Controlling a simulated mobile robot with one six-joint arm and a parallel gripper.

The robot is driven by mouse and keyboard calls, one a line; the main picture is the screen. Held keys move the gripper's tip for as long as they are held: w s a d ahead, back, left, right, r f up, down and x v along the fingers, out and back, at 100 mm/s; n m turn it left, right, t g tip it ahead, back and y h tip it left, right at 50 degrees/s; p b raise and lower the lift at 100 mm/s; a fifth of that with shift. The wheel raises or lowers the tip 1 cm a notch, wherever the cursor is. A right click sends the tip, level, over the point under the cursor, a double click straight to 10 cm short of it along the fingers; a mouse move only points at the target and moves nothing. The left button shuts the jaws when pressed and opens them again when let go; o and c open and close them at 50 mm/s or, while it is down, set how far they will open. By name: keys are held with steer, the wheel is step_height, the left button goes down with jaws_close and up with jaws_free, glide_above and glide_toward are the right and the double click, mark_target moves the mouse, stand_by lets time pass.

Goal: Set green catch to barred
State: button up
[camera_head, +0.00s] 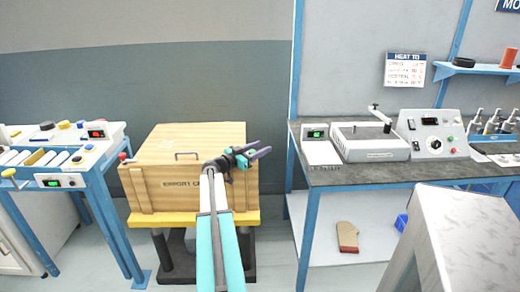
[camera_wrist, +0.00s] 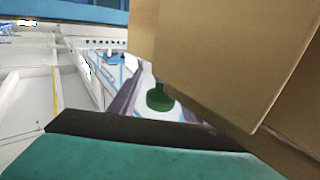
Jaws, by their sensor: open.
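The green catch (camera_wrist: 160,98) shows in the wrist view as a dark green, round, knob-like piece beside the tan wooden face of the crate (camera_wrist: 215,55). Its upper part is hidden behind the wood, and its setting cannot be told. In the head view the crate (camera_head: 160,190) stands at the centre left; I cannot make out the green catch there. My gripper (camera_head: 264,147) is open at the crate's upper right edge, its purple fingers pointing right. In the wrist view the green catch appears ahead between the fingers, with no visible grip on it.
The crate rests on a yellow-topped stand (camera_head: 190,218). A red knob (camera_head: 122,156) is at its left side. A blue-legged bench (camera_head: 70,170) is at left, and a dark-topped workbench (camera_head: 370,176) with instruments is at right. A narrow gap separates crate and right bench.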

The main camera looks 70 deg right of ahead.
steer(key=c, duration=1.1)
steer(key=shift+o, duration=0.2)
